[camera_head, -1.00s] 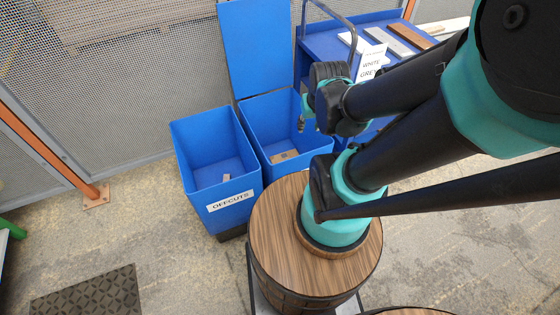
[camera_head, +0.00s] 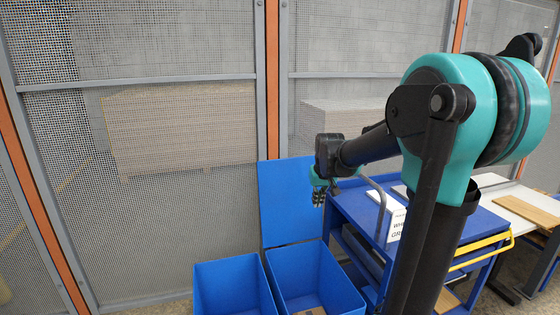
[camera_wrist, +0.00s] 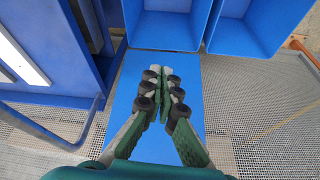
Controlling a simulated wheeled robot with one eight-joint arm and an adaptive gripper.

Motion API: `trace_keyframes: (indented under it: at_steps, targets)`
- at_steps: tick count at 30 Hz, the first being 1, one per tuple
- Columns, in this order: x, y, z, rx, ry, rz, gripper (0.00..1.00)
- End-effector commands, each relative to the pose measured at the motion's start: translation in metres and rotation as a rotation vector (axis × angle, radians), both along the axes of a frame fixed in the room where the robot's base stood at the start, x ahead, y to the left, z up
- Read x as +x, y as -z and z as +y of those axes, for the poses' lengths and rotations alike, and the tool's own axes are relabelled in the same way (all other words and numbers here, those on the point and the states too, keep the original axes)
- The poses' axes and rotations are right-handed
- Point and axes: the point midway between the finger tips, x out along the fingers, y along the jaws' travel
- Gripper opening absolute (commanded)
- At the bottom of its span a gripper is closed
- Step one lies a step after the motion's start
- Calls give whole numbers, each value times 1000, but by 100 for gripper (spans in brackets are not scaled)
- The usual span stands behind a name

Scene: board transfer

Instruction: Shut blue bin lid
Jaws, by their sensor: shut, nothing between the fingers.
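The blue lid (camera_head: 286,200) stands upright and open at the back of the right blue bin (camera_head: 345,297). In the wrist view the lid (camera_wrist: 190,112) fills the area behind my gripper and meets the bin (camera_wrist: 168,28) at its edge. My gripper (camera_head: 318,203) is at the lid's right edge in the head view, above the bin's opening. In the wrist view my gripper (camera_wrist: 166,76) has its fingers together, empty, over the lid's face. I cannot tell whether they touch the lid.
A second blue bin (camera_head: 228,285) without a lid stands directly left. A blue cart (camera_head: 360,210) with a grey handle, boards and a sign stands close on the right. Mesh fencing (camera_head: 180,215) runs behind the bins.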

Motion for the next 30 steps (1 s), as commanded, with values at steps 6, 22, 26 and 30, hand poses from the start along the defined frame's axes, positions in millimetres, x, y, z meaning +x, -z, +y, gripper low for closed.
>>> trace_keyframes:
  at_steps: [6,22,26,30]
  targets:
    - [115,-53,29,-1,-47,2,0]
    - [298,-117,104,-3,-146,6,0]
    - [310,-119,111,-3,-155,6,0]
    - [314,-115,114,-3,-158,6,0]
